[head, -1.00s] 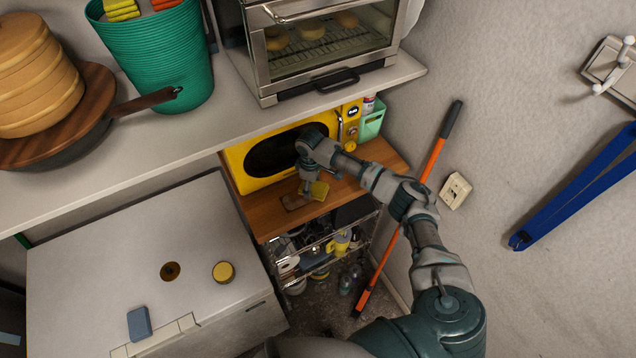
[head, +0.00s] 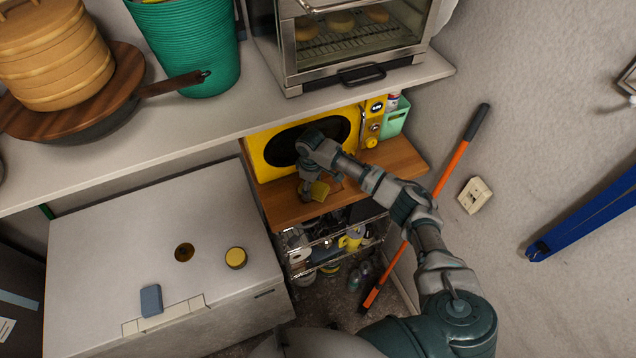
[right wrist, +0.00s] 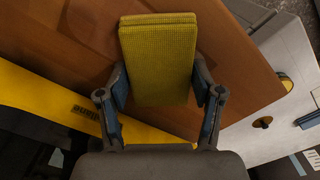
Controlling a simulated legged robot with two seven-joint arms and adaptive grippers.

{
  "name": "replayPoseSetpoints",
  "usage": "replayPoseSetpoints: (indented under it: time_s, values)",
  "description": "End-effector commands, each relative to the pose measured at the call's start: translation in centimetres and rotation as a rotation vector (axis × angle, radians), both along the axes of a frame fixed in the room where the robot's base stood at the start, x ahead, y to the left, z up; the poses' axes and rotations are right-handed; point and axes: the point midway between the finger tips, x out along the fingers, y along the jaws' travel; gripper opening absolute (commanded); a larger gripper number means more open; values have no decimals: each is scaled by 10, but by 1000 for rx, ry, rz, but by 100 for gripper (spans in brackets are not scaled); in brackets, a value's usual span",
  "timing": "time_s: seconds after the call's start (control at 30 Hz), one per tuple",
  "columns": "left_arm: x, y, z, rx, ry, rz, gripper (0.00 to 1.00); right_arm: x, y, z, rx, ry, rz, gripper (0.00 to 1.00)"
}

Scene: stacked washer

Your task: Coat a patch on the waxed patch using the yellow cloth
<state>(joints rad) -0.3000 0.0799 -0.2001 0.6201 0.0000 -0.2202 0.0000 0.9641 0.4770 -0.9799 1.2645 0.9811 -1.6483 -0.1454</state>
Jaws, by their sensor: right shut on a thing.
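The yellow cloth (head: 320,191) is a small folded, ribbed pad over the wooden shelf top (head: 288,213) in front of the yellow microwave. My right gripper (head: 307,188) is shut on the cloth. In the right wrist view the cloth (right wrist: 158,60) sits between the two fingers, over brown wood. A darker area of wood, likely the waxed patch (right wrist: 92,28), shows beside the cloth there and is partly hidden by it. I cannot tell whether the cloth touches the wood. My left gripper is not in view.
The yellow microwave (head: 273,151) stands close behind my right gripper. The upper shelf (head: 190,135) carries a toaster oven (head: 350,45) and a green bin (head: 190,50). A white box top (head: 110,250) at lower left holds a round yellow-lidded tin (head: 236,257) and a blue-grey block (head: 151,300).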

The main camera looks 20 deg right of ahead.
Motion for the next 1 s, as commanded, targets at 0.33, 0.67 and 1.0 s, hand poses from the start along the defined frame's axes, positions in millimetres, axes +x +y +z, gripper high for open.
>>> replayPoseSetpoints:
  time_s: [0.33, 0.67, 1.0]
  values:
    - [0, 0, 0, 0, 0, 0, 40, -1, 20, 0, 0, 1, 0, 38]
    - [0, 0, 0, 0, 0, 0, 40, -2, 49, 0, 1, 1, 1, 38]
    - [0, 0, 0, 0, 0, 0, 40, -2, 54, 1, 0, 0, 0, 38]
